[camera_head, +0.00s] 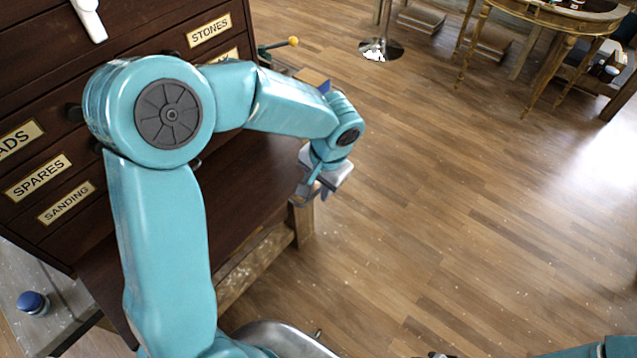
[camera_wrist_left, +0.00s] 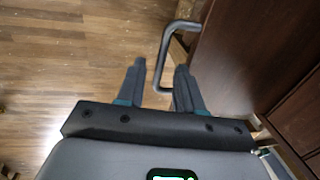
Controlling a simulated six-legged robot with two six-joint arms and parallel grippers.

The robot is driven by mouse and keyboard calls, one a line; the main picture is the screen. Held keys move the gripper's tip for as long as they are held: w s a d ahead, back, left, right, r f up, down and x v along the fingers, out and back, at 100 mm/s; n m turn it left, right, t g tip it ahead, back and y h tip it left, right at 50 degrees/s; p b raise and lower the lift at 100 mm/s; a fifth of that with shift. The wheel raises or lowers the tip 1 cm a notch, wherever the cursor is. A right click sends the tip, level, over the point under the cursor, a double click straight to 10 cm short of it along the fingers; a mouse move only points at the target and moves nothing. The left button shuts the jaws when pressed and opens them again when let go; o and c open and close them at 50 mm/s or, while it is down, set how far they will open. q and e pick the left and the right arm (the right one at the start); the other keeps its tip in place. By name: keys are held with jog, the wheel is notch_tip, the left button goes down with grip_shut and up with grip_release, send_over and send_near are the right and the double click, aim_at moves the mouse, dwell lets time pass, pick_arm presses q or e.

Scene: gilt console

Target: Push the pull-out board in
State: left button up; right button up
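The pull-out board (camera_head: 250,190) is a dark brown flat panel sticking out from the front of the dark drawer cabinet. My left arm covers part of it in the head view. In the left wrist view the board (camera_wrist_left: 235,60) fills the right side, and a grey bent metal handle (camera_wrist_left: 166,50) stands off its edge. My left gripper (camera_head: 318,188) is at the board's outer right end. In the left wrist view its fingers (camera_wrist_left: 158,88) are apart, with the handle's bar showing between them. I cannot tell whether they touch it. My right gripper is not in view.
The cabinet has labelled drawers, such as one marked SPARES (camera_head: 38,178). A blue-capped jar (camera_head: 32,303) stands on the worn bench at lower left. A gilt table (camera_head: 545,14) stands at the far right. Open wood floor (camera_head: 450,200) lies right of the board.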

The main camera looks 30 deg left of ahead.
pick_arm(q)
jog(key=shift+a+f, duration=0.15)
jog(key=shift+f, duration=0.25)
grip_shut()
dwell(1.2)
